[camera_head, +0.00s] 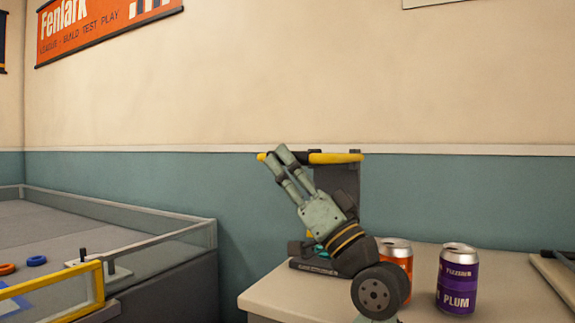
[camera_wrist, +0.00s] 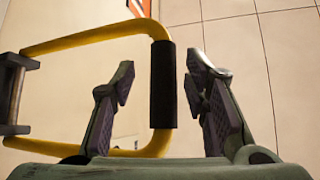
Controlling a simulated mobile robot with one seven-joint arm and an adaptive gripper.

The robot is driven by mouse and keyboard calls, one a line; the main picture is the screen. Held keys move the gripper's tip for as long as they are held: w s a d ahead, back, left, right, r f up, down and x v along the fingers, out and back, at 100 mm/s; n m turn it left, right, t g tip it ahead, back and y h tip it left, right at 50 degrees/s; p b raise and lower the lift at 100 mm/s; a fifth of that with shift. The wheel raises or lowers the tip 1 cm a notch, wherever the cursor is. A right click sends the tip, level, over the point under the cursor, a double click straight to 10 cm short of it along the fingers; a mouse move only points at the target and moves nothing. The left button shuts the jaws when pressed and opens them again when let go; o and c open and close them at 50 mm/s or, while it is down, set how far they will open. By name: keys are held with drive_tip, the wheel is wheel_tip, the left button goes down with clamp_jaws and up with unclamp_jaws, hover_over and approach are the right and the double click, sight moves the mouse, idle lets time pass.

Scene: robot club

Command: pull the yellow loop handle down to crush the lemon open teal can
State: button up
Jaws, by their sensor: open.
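The yellow loop handle (camera_head: 335,158) is at the top of a dark can crusher (camera_head: 345,178) on the table, roughly level. In the wrist view the yellow loop (camera_wrist: 90,40) has a black grip sleeve (camera_wrist: 162,85). My gripper (camera_head: 275,155) is at the handle's left end. Its open fingers (camera_wrist: 160,82) stand on either side of the black sleeve, with visible gaps. A small teal patch (camera_head: 293,248) shows low at the crusher beside my arm. It may be the lemon can, but my arm hides most of that area.
An orange can (camera_head: 397,252) and a purple plum can (camera_head: 458,280) stand on the table (camera_head: 262,298), right of my wrist. A dark object (camera_head: 562,262) lies at the right edge. A walled grey arena (camera_head: 150,240) is at left. The wall is behind the crusher.

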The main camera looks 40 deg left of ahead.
drive_tip(key=v, duration=1.1)
